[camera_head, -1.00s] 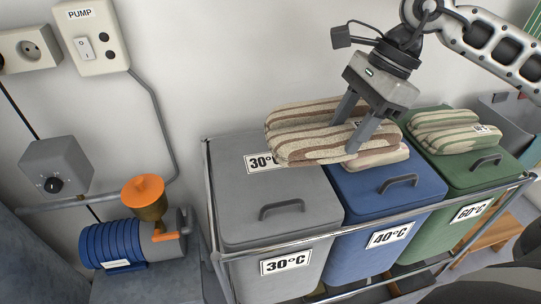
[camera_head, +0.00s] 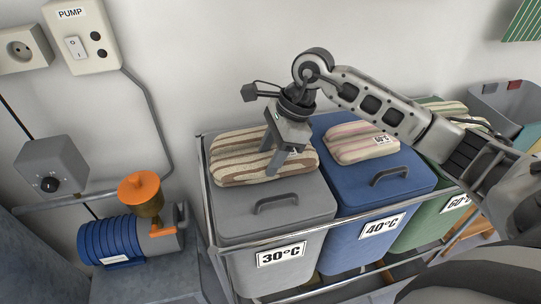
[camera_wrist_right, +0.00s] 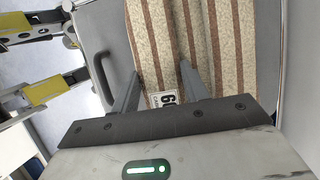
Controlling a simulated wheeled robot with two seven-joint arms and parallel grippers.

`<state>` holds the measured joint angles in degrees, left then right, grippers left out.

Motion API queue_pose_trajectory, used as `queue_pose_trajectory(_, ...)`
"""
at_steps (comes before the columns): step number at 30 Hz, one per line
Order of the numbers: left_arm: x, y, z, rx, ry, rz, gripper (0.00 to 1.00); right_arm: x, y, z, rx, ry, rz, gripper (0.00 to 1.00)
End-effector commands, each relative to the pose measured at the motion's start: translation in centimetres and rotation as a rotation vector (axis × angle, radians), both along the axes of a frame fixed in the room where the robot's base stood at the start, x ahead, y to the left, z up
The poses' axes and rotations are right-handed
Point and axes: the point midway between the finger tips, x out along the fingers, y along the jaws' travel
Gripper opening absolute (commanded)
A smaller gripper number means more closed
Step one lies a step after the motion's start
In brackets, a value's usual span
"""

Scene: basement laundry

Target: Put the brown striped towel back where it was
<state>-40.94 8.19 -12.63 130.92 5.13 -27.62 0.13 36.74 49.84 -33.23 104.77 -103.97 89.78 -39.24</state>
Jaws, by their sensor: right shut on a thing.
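The brown striped towel (camera_head: 236,158) is a folded beige pad with brown stripes. It lies over the back of the grey 30°C bin's lid (camera_head: 250,208); whether it rests fully on the lid is hard to tell. My right gripper (camera_head: 271,164) is shut on its right part, with the fingers pointing down. In the right wrist view the towel (camera_wrist_right: 226,45) passes between and beyond the fingers of the gripper (camera_wrist_right: 160,75), and a white tag (camera_wrist_right: 190,82) reading 60 shows, partly hidden. My left gripper is not in view.
A pink striped towel (camera_head: 352,144) lies on the blue 40°C bin (camera_head: 345,190). A green striped towel (camera_head: 447,108) lies on the green 60°C bin (camera_head: 415,232), partly behind my right arm. A metal rail (camera_head: 330,238) frames the bins. A blue pump (camera_head: 110,242) stands at left.

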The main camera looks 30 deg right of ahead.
Motion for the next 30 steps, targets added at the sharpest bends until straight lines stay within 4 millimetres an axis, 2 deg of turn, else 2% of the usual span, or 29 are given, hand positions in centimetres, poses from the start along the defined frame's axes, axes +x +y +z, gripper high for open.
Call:
queue_pose_trajectory(3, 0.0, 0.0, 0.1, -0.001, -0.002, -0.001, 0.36, 0.0, 0.0, -1.0, 0.002, -0.003, 0.001, 0.05)
queue_pose_trajectory(11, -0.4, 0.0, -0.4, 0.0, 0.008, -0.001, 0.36, 0.1, 0.0, -1.1, 0.001, -0.004, 0.001, 0.05)
queue_pose_trajectory(12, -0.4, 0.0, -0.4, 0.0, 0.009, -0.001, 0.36, 0.0, 0.0, -1.2, 0.0, -0.003, 0.001, 0.48)
queue_pose_trajectory(14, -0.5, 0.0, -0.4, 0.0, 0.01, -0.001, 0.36, 0.0, 0.0, -1.1, 0.0, -0.003, 0.001, 0.64)
queue_pose_trajectory(15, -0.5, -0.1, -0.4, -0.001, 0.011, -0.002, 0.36, 0.0, 0.0, -1.1, 0.0, -0.003, 0.001, 0.67)
queue_pose_trajectory(25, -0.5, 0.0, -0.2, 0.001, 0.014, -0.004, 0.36, 0.0, -0.1, -0.6, 0.0, -0.003, 0.0, 0.67)
queue_pose_trajectory(30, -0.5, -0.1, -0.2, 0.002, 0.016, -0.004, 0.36, -0.1, -1.1, 1.7, -0.002, -0.007, -0.002, 0.67)
